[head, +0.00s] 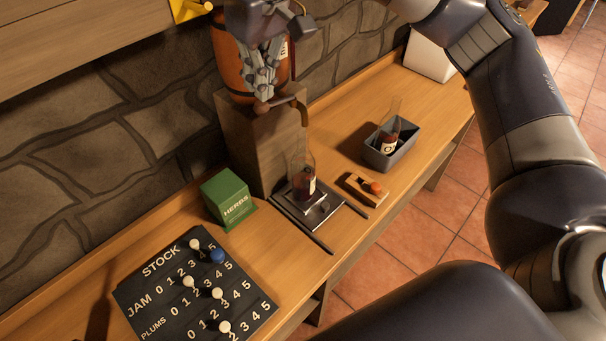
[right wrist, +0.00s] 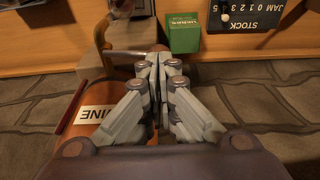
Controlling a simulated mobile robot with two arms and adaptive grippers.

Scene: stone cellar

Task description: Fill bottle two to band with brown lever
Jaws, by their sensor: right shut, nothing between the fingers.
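A brown barrel (head: 229,62), labelled "WINE" in the right wrist view (right wrist: 97,118), stands on a stone block (head: 262,150). A brown tap (head: 300,103) sticks out from its front. My right gripper (head: 262,98) is shut and empty at the tap, its tips close to the brown lever (head: 262,107); I cannot tell whether they touch. A clear bottle (head: 303,182) stands upright below the tap on a dark stand (head: 283,203), with dark liquid in its lower part. Its band is too small to make out. Another bottle (head: 389,139) leans in a grey tub (head: 378,158). My left gripper is not in view.
A green "HERBS" box (head: 228,198) stands left of the stand. A black stock board (head: 160,300) with several pegs lies at the front left. A small wooden tray (head: 362,190) with an orange-red piece sits right of the stand. The stone wall is close behind.

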